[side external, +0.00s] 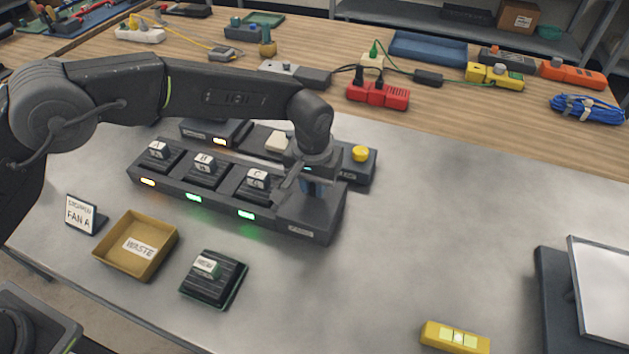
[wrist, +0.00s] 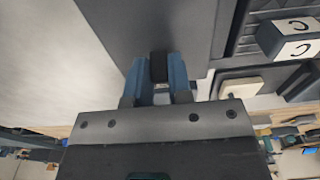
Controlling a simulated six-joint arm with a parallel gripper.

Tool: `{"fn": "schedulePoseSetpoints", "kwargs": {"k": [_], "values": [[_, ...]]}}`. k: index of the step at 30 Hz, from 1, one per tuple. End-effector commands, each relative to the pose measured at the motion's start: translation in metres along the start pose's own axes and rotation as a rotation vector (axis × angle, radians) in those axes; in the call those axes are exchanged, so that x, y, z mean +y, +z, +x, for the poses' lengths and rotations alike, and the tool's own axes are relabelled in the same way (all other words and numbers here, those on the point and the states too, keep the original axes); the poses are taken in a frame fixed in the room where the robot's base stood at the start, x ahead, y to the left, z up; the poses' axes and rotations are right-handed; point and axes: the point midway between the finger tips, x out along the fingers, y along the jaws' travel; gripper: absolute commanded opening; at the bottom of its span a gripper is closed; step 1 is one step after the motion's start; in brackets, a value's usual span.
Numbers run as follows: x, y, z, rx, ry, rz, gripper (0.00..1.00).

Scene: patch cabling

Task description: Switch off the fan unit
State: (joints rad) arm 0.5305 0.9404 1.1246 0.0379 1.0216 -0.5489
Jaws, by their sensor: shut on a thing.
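A long dark chassis (side external: 322,228) stands on the grey mat and holds three modules marked A (side external: 160,155), B (side external: 206,170) and C (side external: 257,183). The light below A is amber; those below B and C are green. My gripper (side external: 313,190) points down at the chassis's right end, beside module C. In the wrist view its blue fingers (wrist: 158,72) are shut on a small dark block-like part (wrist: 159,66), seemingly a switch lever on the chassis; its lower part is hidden. Module C (wrist: 290,40) shows at the upper right there. A card reading FAN A (side external: 80,214) stands at the left.
A yellow WASTE tray (side external: 108,262) and a dark module (side external: 214,279) lie in front of the chassis. A box with a yellow button (side external: 360,154) stands behind its right end. The mat to the right is mostly clear up to a screen (side external: 603,290).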

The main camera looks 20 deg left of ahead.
Motion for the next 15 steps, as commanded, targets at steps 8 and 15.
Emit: {"fn": "schedulePoseSetpoints", "kwargs": {"k": [8,15], "values": [[0.001,0.009,-0.003,0.197,0.001,0.005,0.0],[0.001,0.015,-0.003,0.375,0.003,0.004,0.0]]}}
